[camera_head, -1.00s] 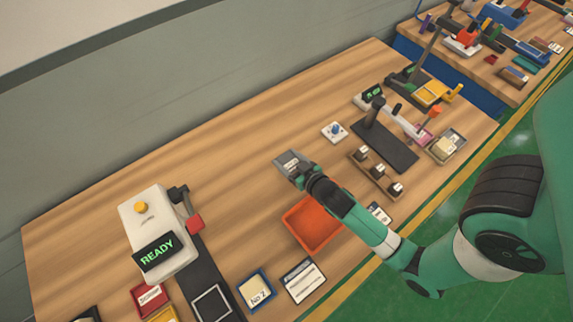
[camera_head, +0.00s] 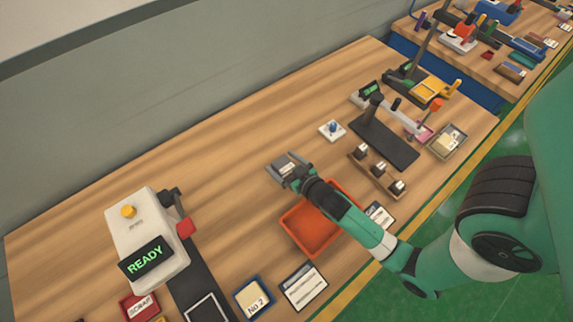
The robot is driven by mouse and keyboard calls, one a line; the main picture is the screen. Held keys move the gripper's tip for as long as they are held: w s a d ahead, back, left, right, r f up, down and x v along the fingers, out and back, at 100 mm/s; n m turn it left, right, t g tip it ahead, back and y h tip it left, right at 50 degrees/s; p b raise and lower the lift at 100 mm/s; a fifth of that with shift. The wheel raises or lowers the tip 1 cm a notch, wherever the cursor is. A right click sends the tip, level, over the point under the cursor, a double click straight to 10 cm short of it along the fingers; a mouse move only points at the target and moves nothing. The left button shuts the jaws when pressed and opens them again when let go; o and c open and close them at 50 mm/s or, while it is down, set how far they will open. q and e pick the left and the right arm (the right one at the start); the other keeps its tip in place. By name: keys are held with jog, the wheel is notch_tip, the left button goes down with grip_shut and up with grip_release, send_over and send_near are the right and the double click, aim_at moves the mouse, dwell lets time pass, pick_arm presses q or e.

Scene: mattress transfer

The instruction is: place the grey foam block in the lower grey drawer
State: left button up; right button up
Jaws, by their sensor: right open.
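I cannot make out a grey foam block or a grey drawer in this view. My right arm comes in from the right, and my right gripper (camera_head: 281,166) is open over the wooden bench, just beyond the orange-red tray. A small pale patch like a label shows at the jaws; I cannot tell whether it lies on the bench or belongs to something between the fingers. My left gripper is not in view.
The orange-red tray (camera_head: 308,236) lies partly under my right arm. A white machine (camera_head: 140,225) with a READY display stands at left. A rack with several dark-topped pieces (camera_head: 377,170) and a black stand (camera_head: 388,142) are at right. The back-left bench (camera_head: 190,145) is clear.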

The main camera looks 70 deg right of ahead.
jog(key=v, duration=1.1)
jog(key=shift+a+f, duration=0.1)
jog(key=shift+a, duration=0.05)
jog(key=shift+s+a+r, duration=0.1)
jog(key=shift+s+r, duration=0.2)
jog(key=shift+s, duration=0.1)
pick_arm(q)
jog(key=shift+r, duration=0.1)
